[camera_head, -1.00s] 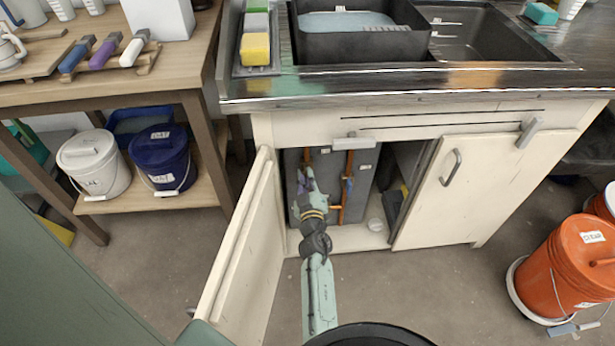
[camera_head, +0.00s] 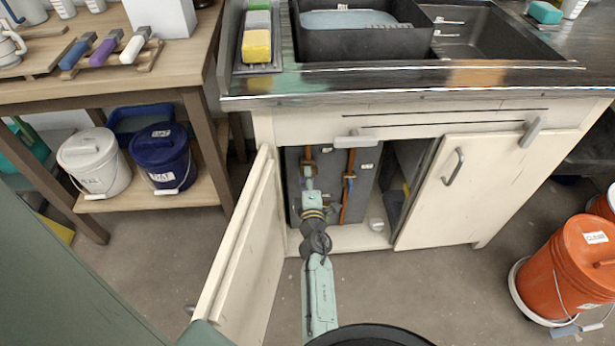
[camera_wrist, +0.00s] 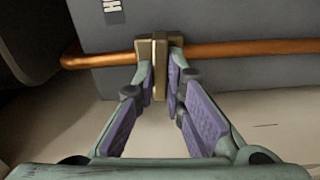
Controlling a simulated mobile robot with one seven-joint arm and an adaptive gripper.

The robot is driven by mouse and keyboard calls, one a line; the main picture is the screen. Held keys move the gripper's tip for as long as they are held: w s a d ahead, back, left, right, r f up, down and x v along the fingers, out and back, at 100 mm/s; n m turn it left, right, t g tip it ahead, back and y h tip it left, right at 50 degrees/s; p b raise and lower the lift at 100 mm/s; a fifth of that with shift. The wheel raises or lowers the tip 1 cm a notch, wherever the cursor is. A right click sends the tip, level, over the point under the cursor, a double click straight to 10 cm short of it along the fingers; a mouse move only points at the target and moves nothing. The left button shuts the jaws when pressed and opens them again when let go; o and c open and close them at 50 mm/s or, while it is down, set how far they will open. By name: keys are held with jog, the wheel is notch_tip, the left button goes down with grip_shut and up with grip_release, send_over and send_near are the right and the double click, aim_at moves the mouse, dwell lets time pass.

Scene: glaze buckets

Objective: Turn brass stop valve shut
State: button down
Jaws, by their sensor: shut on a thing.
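The brass stop valve (camera_wrist: 160,68) sits on a copper pipe (camera_wrist: 250,49) in the wrist view. Its narrow brass handle stands between the purple finger pads and lies across the line of the pipe. My gripper (camera_wrist: 161,82) is shut on the handle, with one finger on each side. In the head view my gripper (camera_head: 308,182) is inside the open cabinet under the sink, in front of the left copper pipe (camera_head: 309,155). It hides most of the valve there.
A second copper pipe (camera_head: 348,190) runs down just to the right. The open left cabinet door (camera_head: 238,250) stands beside my arm; the right door (camera_head: 470,185) is closed. A small whitish object (camera_head: 376,225) is on the cabinet floor. An orange bucket (camera_head: 570,265) stands at right.

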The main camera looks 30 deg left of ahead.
jog(key=shift+n, duration=0.6)
jog(key=c, duration=1.7)
grip_release()
jog(key=shift+o, duration=0.2)
jog(key=shift+s, duration=0.1)
jog(key=v, duration=0.7)
jog(key=shift+d, duration=0.15)
jog(key=shift+s, duration=0.1)
